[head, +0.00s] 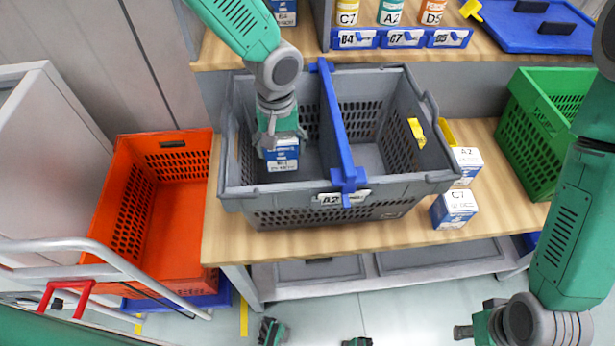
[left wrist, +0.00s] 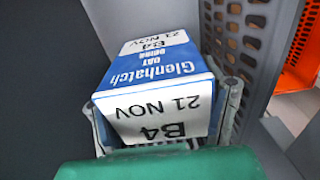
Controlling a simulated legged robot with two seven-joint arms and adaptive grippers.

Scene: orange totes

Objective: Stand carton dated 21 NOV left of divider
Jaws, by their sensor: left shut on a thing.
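The blue-and-white carton (head: 283,157) is in the left compartment of the grey tote (head: 262,190), left of the blue divider (head: 333,110). In the left wrist view the carton (left wrist: 155,80) reads Glenhatch, B4 and 21 NOV, upside down in the picture. My left gripper (head: 280,142) reaches down from above and is shut on the carton, its fingers (left wrist: 162,120) on both sides. I cannot tell whether the carton touches the tote floor. My right arm hangs low at the right, with its end (head: 463,331) partly at the frame's bottom; its finger state is unclear.
Cartons marked C7 (head: 454,209) and A2 (head: 467,166) stand on the bench right of the tote. An orange tote (head: 180,240) is at left, a green crate (head: 530,150) at right. Labelled jars (head: 390,12) stand on the back shelf. The right compartment looks empty.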

